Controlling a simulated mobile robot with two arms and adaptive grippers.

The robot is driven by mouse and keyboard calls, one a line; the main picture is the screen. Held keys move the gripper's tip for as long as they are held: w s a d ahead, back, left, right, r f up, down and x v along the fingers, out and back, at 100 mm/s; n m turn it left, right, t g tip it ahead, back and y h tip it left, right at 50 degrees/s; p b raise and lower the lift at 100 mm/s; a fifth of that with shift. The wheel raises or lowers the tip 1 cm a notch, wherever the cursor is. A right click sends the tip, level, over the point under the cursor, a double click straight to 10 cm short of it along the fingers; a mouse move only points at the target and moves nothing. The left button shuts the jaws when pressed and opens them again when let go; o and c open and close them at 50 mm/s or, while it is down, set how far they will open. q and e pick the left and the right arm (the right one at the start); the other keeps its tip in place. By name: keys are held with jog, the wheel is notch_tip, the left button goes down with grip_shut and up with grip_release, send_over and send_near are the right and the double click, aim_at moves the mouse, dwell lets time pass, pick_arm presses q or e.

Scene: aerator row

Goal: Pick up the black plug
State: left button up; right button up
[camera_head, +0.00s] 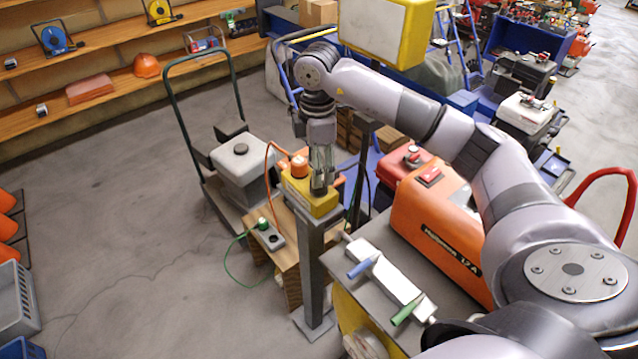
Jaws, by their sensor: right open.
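My right gripper (319,187) points straight down over the yellow box (325,207) on top of a grey post. Its fingers are open, and their tips are at or just above the box top; I cannot tell if they touch it. I cannot make out the black plug clearly; the fingers cover that part of the box. A dark cable shows just right of the gripper. An orange plug (298,165) with an orange cable stands on the box, left of the fingers. My left gripper is not in view.
A green plug (263,223) sits in a grey socket strip (271,239) on a wooden stand. An orange machine (432,225) and a bench with blue and green handles lie right. A trolley (213,197) stands left.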

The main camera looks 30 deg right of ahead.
jog(key=shift+f+p, duration=0.3)
jog(key=shift+f, duration=0.1)
jog(key=f, duration=0.1)
jog(key=f+p, duration=0.1)
jog(key=f, duration=0.1)
jog(key=shift+w+d+f, duration=0.15)
jog(key=shift+d+f, duration=0.1)
jog(key=shift+f, duration=0.45)
jog(key=shift+c, duration=0.2)
jog(key=c, duration=1.2)
